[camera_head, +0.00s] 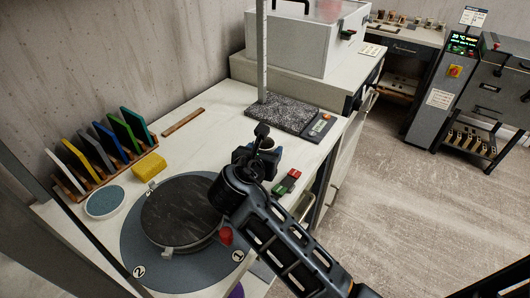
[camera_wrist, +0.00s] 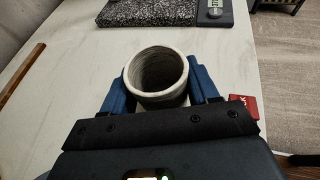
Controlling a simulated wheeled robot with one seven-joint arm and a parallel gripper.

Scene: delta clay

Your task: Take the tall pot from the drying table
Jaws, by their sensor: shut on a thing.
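A pale grey, round pot (camera_wrist: 157,98) with an open top and ribbed inner wall sits between the blue jaws of my gripper (camera_wrist: 160,84) in the wrist view. The jaws press on it from both sides. I look down into its mouth, so its height and base are hidden. In the head view my gripper (camera_head: 257,162) is over the right part of the white worktable (camera_head: 222,112), and it covers most of the pot. I cannot tell whether the pot's base touches the table.
A speckled granite slab (camera_head: 283,115) with an upright post stands just behind. A red and green block (camera_head: 287,182) lies right of my gripper. A round turntable (camera_head: 180,213), yellow sponge (camera_head: 149,167) and rack of coloured boards (camera_head: 102,150) are left. Open floor (camera_head: 400,200) lies right.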

